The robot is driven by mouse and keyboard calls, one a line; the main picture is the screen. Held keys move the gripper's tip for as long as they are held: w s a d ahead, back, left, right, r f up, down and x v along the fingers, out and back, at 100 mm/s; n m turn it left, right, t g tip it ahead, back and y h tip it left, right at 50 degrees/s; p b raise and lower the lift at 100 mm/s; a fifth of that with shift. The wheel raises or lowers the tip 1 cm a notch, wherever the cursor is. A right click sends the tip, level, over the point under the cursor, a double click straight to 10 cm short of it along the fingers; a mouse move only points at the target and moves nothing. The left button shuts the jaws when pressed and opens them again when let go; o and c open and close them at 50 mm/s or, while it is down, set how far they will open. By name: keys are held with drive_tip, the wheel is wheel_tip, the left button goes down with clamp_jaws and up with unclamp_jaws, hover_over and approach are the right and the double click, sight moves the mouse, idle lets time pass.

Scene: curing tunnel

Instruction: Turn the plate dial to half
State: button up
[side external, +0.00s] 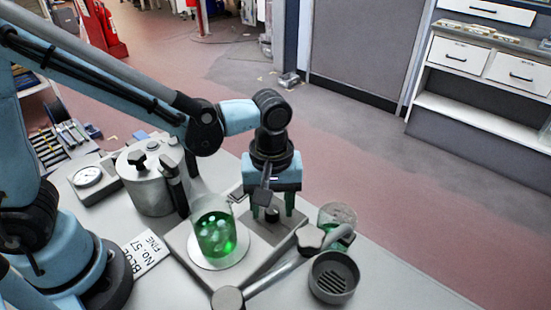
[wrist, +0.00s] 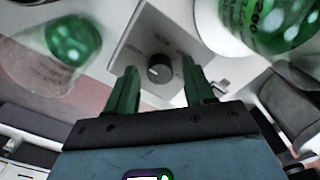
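The grey plate (side external: 255,243) stands on the bench with a glass beaker of green liquid (side external: 215,236) on its round white top. Its black dial (side external: 272,214) is on the panel beside the beaker. In the wrist view the dial (wrist: 159,68) shows a light pointer mark; the small print around it is too blurred to read. My gripper (side external: 273,207) points down over the dial with its green fingers apart. In the wrist view my gripper (wrist: 159,66) is open, one finger on each side of the dial with gaps showing. I cannot tell how far above the panel the fingertips are.
The bench's right front is clear.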

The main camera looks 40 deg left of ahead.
drive_tip(key=c, duration=0.9)
clamp_jaws()
drive_tip(key=shift+m, duration=0.3)
drive_tip(key=m, duration=0.4)
drive_tip(key=shift+m, duration=0.3)
drive_tip(key=m, duration=0.4)
drive_tip(key=shift+m, duration=0.3)
drive_tip(key=m, duration=0.3)
drive_tip(key=shift+m, duration=0.3)
drive_tip(key=m, duration=0.3)
drive_tip(key=shift+m, duration=0.3)
drive_tip(key=m, duration=0.6)
drive_tip(key=shift+m, duration=0.4)
